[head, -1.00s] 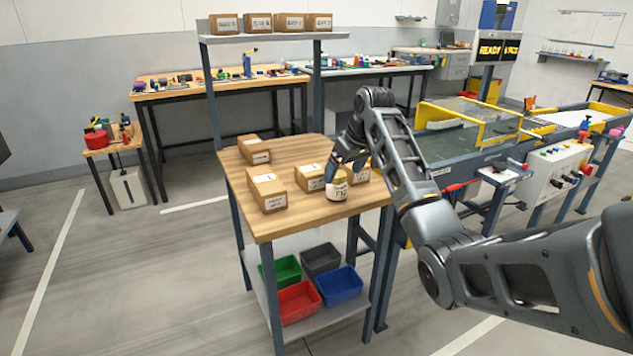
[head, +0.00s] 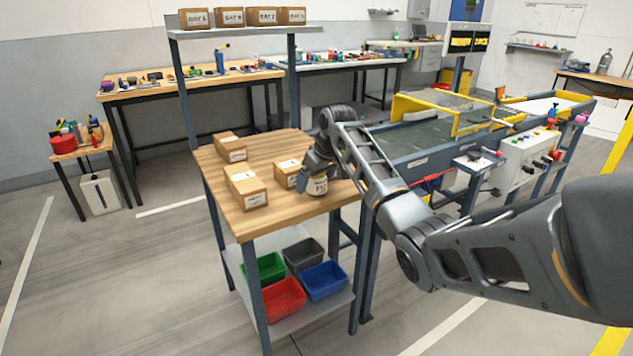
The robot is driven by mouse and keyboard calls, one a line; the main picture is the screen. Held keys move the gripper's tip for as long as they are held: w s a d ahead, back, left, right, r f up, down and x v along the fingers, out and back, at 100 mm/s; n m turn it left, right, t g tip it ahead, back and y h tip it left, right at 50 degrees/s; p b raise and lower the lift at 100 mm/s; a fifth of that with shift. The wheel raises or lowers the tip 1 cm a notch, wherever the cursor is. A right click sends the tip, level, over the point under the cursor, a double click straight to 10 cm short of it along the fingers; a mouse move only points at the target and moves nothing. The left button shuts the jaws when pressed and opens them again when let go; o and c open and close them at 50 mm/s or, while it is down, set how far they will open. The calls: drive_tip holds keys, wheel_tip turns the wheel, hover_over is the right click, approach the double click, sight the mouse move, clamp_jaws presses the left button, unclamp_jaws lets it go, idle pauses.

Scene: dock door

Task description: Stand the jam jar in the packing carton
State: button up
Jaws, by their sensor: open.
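The jam jar (head: 317,187), pale with a dark-lettered label, stands upright on the wooden bench top (head: 283,214) near its right front side. My gripper (head: 317,176) is open and points down at the top of the jar. Its fingers overlap the jar's lid in the head view, and I cannot tell whether they touch it. Small brown cartons stand on the bench: one at the back left (head: 230,148), one at the front left (head: 246,187) and one just left of the jar (head: 287,173). I cannot tell which is the packing carton or whether any is open.
A shelf (head: 250,31) above the bench's back carries several labelled boxes. Green, grey, red and blue bins (head: 324,281) sit on the lower shelf. A conveyor (head: 420,138) with yellow rails stands to the right. Bare bench top lies in front of the jar.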

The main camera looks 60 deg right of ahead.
drive_tip(key=shift+r, duration=0.1)
drive_tip(key=c, duration=1.4)
